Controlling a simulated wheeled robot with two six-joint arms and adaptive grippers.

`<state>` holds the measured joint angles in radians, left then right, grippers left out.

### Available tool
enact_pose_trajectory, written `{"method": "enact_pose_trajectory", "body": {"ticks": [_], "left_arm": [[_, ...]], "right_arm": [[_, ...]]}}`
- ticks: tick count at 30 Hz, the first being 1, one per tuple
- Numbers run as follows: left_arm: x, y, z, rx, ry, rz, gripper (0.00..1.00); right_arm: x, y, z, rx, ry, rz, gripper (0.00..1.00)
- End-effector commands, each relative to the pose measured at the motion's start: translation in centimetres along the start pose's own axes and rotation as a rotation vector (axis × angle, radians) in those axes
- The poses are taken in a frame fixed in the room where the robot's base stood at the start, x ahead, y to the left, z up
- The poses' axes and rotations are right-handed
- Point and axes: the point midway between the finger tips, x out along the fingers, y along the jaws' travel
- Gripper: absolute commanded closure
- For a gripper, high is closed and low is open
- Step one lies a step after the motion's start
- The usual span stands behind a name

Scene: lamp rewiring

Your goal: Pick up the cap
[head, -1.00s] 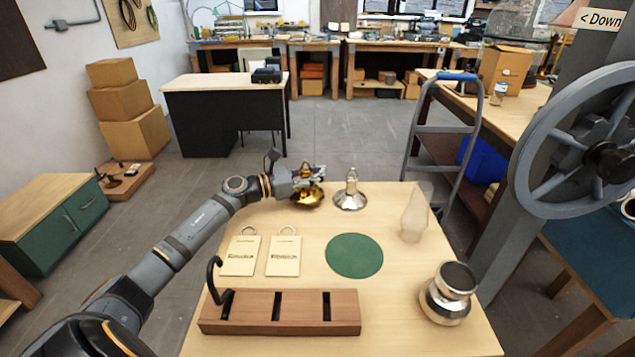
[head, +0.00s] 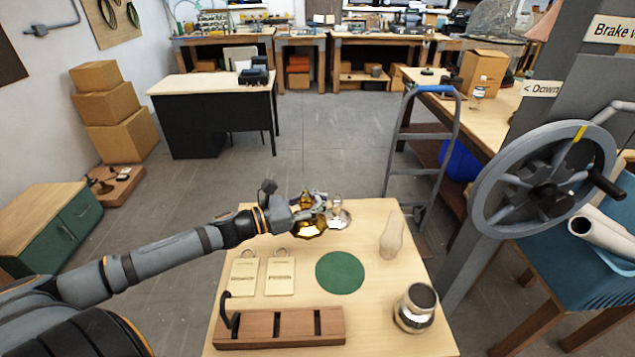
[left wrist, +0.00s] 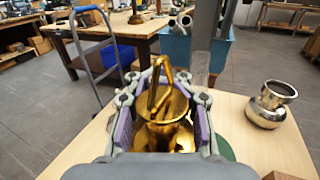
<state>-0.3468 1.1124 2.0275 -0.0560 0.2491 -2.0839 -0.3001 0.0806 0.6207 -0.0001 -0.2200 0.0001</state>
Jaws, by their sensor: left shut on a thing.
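A shiny brass cap (head: 310,230) with a loop on top is at the back of the light wooden table (head: 385,325). My left gripper (head: 308,203) is shut on it from above. In the left wrist view the brass cap (left wrist: 168,135) sits between the purple pads of my left gripper (left wrist: 164,100), its loop standing up between the fingers. Whether its rim is clear of the table is hard to tell. A similar silver cap (head: 340,216) stands just right of and behind it, partly covered. My right gripper is not in view.
A green round mat (head: 340,272), two tags (head: 280,277), a slotted wooden block (head: 280,328) with a black hook, a pale translucent bulb shape (head: 391,236) and a silver jar (head: 416,307) are on the table. A large handwheel (head: 485,190) stands at the right, a hand trolley (head: 424,135) behind.

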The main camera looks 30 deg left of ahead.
Motion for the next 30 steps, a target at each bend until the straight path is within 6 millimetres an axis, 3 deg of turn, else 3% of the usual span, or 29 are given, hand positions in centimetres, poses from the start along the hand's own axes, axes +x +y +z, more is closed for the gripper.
{"method": "enact_pose_trajectory", "body": {"ticks": [11, 12, 24, 26, 30], "left_arm": [[-0.08, -0.42, 0.08, 0.0, 0.0, 0.0, 1.0], [-0.08, -0.42, 0.09, 0.0, 0.0, 0.0, 0.84], [-0.08, -0.4, 0.12, 0.0, -0.001, 0.0, 0.3], [-0.07, -0.4, 0.12, 0.0, -0.001, 0.0, 0.22], [-0.07, -0.39, 0.12, 0.0, -0.001, 0.0, 0.2]], "right_arm": [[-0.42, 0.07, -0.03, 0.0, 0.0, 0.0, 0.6], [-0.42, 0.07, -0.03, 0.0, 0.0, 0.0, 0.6], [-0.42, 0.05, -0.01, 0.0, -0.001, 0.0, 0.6], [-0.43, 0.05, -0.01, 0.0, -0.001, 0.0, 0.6], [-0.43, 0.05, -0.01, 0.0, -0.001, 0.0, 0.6]]}}
